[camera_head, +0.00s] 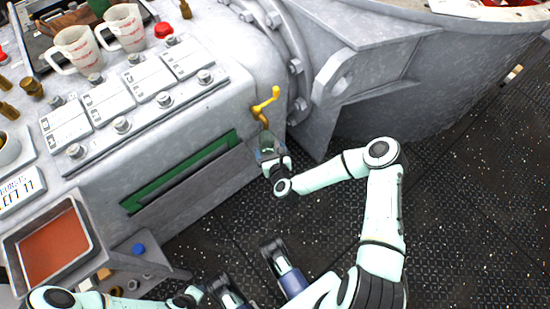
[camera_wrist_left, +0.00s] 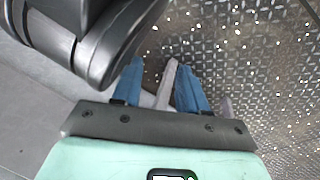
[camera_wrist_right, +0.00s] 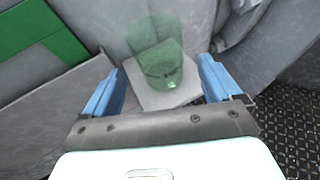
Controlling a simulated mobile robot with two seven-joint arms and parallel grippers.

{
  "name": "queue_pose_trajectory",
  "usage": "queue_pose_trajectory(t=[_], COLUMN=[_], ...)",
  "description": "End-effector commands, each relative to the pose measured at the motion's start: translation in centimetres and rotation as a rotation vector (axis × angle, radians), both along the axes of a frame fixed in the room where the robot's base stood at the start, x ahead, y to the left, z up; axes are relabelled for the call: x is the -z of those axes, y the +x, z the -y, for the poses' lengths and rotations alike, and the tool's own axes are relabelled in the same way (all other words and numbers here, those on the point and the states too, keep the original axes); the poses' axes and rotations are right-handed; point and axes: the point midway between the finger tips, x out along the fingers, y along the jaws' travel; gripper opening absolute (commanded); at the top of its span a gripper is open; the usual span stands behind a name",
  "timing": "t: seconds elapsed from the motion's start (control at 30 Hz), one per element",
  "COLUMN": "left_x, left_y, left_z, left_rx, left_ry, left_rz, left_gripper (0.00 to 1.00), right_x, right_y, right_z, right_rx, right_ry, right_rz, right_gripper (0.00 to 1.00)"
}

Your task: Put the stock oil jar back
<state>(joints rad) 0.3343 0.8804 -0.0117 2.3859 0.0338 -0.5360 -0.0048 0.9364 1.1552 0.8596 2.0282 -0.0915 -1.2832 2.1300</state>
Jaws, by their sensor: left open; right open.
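The stock oil jar (camera_wrist_right: 155,45) is a clear greenish glass vessel. It stands upright on a small light grey plate (camera_wrist_right: 185,94) in the right wrist view. In the head view the jar (camera_head: 268,143) shows below a yellow crank-like handle (camera_head: 264,105), partly covered by my right gripper (camera_head: 271,160). In the right wrist view my right gripper (camera_wrist_right: 158,70) is open, with the jar ahead of and between its fingertips and a gap on both sides. My left gripper (camera_wrist_left: 158,72) is open and empty, low over the deck in its wrist view.
A grey machine housing with a green-lined slot (camera_head: 180,172) fills the left. Two measuring cups (camera_head: 78,50) stand on top. A tray with a reddish-brown inside (camera_head: 52,246) sits at lower left. A large grey flange (camera_head: 350,75) rises behind the jar. The dark deck (camera_head: 460,200) at right is clear.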

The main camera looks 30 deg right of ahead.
Motion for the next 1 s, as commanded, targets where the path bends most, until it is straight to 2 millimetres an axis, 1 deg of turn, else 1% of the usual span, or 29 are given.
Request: queue_pose_trajectory(t=[0.03, 0.2, 0.3, 0.43, 0.47, 0.53, 0.57, 0.67, 0.7, 0.77, 0.8, 0.87, 0.9, 1.0], left_x=[-1.1, -2.8, -3.4, -3.9, -3.9, -3.9, -3.9, -3.9, -3.9, -3.9, -3.9, -3.9, -3.9, -3.8], left_y=[0.8, 2.9, 3.6, 4.1, 4.2, 4.2, 4.2, 4.2, 4.2, 4.2, 4.2, 4.2, 4.2, 4.2], left_z=[0.1, 0.4, 0.5, 0.6, 0.6, 0.6, 0.6, 0.6, 0.6, 0.6, 0.6, 0.6, 0.6, 0.6], left_rx=[0.002, 0.005, 0.006, 0.007, 0.007, 0.007, 0.007, 0.007, 0.007, 0.007, 0.007, 0.007, 0.007, 0.007], left_ry=[0.001, 0.005, 0.005, 0.007, 0.007, 0.008, 0.008, 0.007, 0.007, 0.007, 0.007, 0.007, 0.007, 0.007], left_rz=[0.029, 0.097, 0.123, 0.140, 0.141, 0.143, 0.143, 0.142, 0.142, 0.142, 0.141, 0.141, 0.141, 0.141], left_gripper=[0.43, 0.43, 0.43, 0.43, 0.43, 0.43, 0.43, 0.43, 0.43, 0.43, 0.43, 0.43, 0.43, 0.43], right_x=[-0.8, -1.9, -2.3, -2.4, -2.2, -1.5, -1.1, 1.0, 1.9, 3.3, 4.1, 5.2, 5.8, 7.0], right_y=[-1.2, -4.0, -5.1, -5.8, -6.0, -6.3, -6.5, -7.9, -8.7, -10.2, -11.2, -12.9, -14.0, -16.8], right_z=[-0.3, -1.3, -1.6, -2.2, -2.5, -3.8, -4.6, -7.6, -8.8, -10.3, -11.0, -11.9, -12.2, -12.3], right_rx=[-0.001, -0.001, 0.000, -0.018, -0.039, -0.125, -0.180, -0.440, -0.565, -0.762, -0.894, -1.092, -1.223, -1.542], right_ry=[0.002, 0.002, 0.001, -0.015, -0.033, -0.108, -0.157, -0.386, -0.496, -0.671, -0.787, -0.957, -1.069, -1.331], right_rz=[-0.001, -0.001, -0.001, -0.011, -0.025, -0.076, -0.108, -0.238, -0.292, -0.363, -0.402, -0.448, -0.470, -0.494], right_gripper=[0.91, 0.91, 0.91, 0.91, 0.91, 0.91, 0.91, 0.91, 0.91, 0.91, 0.91, 0.91, 0.91, 0.91])
